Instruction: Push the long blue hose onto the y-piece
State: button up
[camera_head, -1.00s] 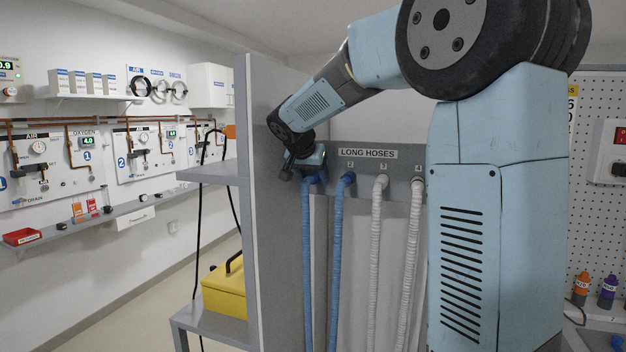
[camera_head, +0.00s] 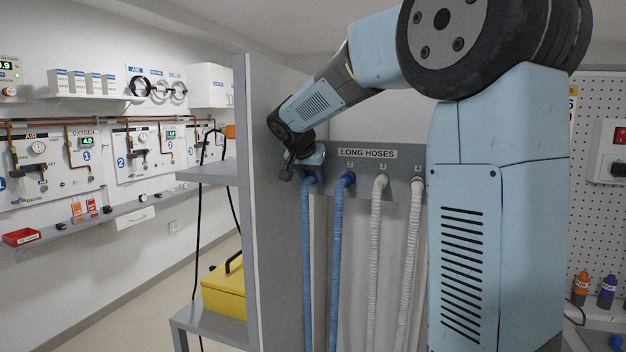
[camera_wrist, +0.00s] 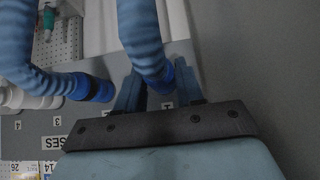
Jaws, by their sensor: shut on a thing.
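Two long blue hoses hang from the rack labelled LONG HOSES. My gripper (camera_wrist: 158,90) is shut on the leftmost blue hose (camera_head: 307,240) near its dark blue end cuff, at the rack's left end. In the wrist view this hose (camera_wrist: 141,35) runs up from between the fingers. The second blue hose (camera_head: 336,250) hangs just right of it, and its dark blue cuff (camera_wrist: 98,88) shows beside my gripper in the wrist view. I cannot make out the y-piece in either view.
Two white hoses (camera_head: 376,240) hang further right on the grey rack (camera_head: 400,165). A tall grey panel (camera_head: 275,230) stands close left of my gripper. A yellow case (camera_head: 225,290) sits on a low shelf beyond it. A pegboard (camera_head: 595,150) is at far right.

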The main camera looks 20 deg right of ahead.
aim_at(307, 179)
grip_shut()
jog(key=shift+s+a, duration=0.2)
jog(key=shift+s, duration=0.05)
dwell(0.3)
jog(key=shift+s+a, duration=0.65)
jog(key=shift+s, duration=0.3)
jog(key=shift+s+a, duration=0.65)
jog(key=shift+s, duration=0.3)
